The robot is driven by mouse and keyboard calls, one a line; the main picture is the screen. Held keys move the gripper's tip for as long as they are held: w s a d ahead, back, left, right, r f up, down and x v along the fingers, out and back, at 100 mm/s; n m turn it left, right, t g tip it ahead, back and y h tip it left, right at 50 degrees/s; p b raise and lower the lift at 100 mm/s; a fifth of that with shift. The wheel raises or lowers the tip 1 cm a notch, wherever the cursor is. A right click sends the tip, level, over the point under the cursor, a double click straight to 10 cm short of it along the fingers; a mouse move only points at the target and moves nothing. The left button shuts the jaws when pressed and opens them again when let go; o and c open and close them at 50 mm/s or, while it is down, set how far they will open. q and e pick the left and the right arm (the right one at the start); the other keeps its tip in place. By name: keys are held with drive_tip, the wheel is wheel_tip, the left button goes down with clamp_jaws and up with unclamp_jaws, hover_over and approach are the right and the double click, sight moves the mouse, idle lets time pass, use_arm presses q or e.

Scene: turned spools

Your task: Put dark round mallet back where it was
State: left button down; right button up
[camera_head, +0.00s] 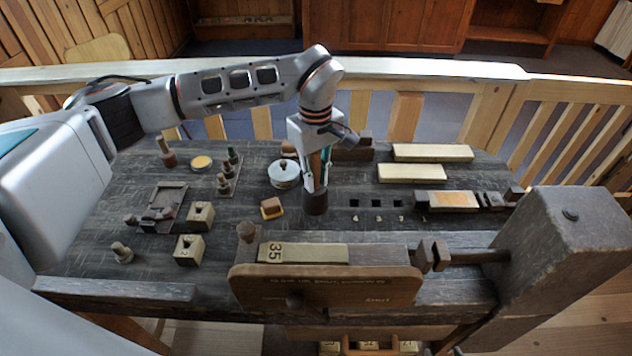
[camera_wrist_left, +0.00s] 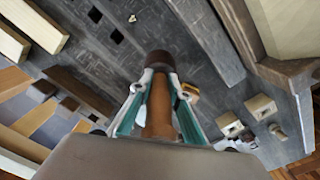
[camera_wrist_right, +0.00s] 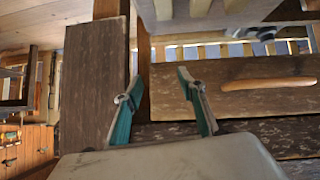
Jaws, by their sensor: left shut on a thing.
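The dark round mallet (camera_head: 316,203) has a dark cylindrical head and a brown wooden handle. It hangs head down below my left gripper (camera_head: 316,185), upright over the middle of the workbench. In the left wrist view the mallet head (camera_wrist_left: 160,60) sticks out beyond the fingertips, and the handle runs back between the fingers. My left gripper (camera_wrist_left: 158,82) is shut on the handle. I cannot tell whether the head touches the bench top. My right gripper (camera_wrist_right: 160,85) is open and empty in the right wrist view, facing a wooden vise and bench parts. It is not in the head view.
The dark bench (camera_head: 120,235) has a row of square holes (camera_head: 376,203) right of the mallet. A white lidded pot (camera_head: 284,173) and a small block (camera_head: 271,208) stand left of it. Pale bars (camera_head: 412,173) lie at back right. A vise (camera_head: 330,285) holds a block marked 35.

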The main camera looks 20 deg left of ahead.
use_arm(q)
wheel_tip(320, 180, down, 2)
drive_tip(key=shift+f, duration=0.1)
drive_tip(key=shift+f, duration=0.1)
drive_tip(key=c, duration=1.9)
unclamp_jaws()
